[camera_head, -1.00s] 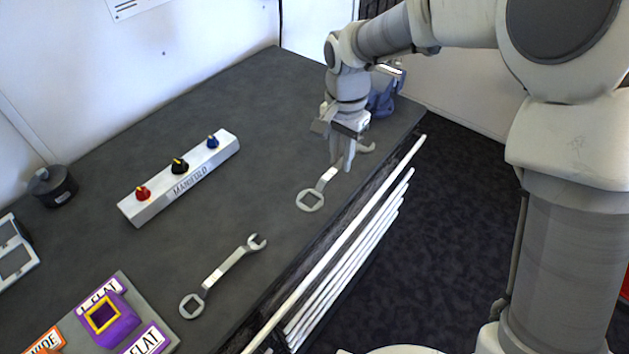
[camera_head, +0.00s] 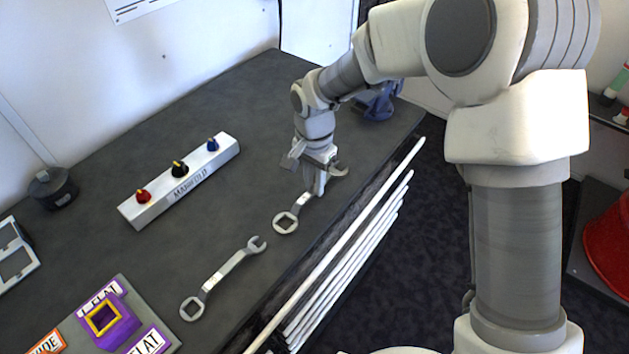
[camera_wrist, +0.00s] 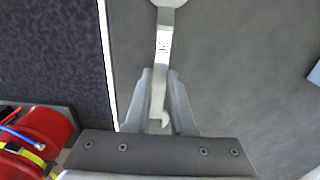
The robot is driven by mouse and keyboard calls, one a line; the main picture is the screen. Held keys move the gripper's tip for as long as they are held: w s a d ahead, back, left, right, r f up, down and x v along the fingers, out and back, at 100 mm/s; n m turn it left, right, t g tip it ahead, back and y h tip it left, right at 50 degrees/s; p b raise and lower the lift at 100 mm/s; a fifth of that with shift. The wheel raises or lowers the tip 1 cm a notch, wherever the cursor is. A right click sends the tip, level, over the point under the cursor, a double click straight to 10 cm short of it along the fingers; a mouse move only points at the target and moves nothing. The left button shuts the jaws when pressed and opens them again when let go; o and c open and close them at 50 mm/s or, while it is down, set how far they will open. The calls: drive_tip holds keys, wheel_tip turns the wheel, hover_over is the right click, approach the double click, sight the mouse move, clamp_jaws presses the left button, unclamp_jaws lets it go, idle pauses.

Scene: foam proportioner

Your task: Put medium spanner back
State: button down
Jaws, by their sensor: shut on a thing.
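My gripper (camera_head: 318,184) is shut on a grey spanner (camera_head: 287,222), near the bench's front edge. The spanner's ring end with a square hole points toward the lower left in the head view. In the wrist view the spanner (camera_wrist: 162,52) runs between my fingers (camera_wrist: 158,100), with its hooked open end close to the palm and its ring end cut off at the top. A second grey spanner (camera_head: 226,270) lies on the bench to the lower left, apart from the held one. I cannot tell whether the held spanner touches the bench.
A white manifold block (camera_head: 182,180) with red, black and blue knobs stands mid-bench. A purple holder (camera_head: 108,322) on a grey board is at the lower left. A black pot (camera_head: 53,187) stands by the wall. White rails (camera_head: 352,258) run along the front edge. A blue vise-like object (camera_head: 378,101) is at the far end.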

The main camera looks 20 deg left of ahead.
sight(314, 188)
drive_tip(key=shift+f, duration=0.2)
drive_tip(key=c, duration=0.8)
unclamp_jaws()
drive_tip(key=shift+r, duration=0.1)
drive_tip(key=shift+o, duration=0.2)
drive_tip(key=shift+r, duration=0.1)
wheel_tip(314, 188, up, 12)
drive_tip(key=shift+d+r, duration=0.1)
drive_tip(key=shift+r, duration=0.05)
